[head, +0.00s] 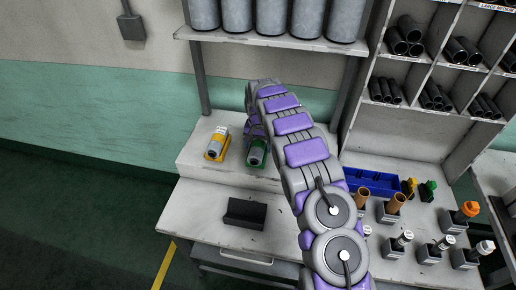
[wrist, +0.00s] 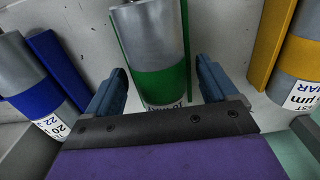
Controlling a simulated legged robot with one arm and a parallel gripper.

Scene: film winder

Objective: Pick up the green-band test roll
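The green-band test roll (wrist: 158,55) is a grey cylinder with a green band and a white printed label at its near end. It lies in a green holder in the wrist view. In the head view the green-band roll (head: 257,152) sits on the raised bench shelf, partly behind my arm. My gripper (wrist: 160,68) is open, with one blue finger on each side of the roll. A gap shows beside each finger, and I cannot tell how far above the roll the fingertips are. In the head view my gripper is hidden by my arm.
A yellow-band roll (wrist: 295,65) lies to the right and a blue-band roll (wrist: 30,80) to the left in the wrist view. The yellow-band roll also shows in the head view (head: 216,145).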

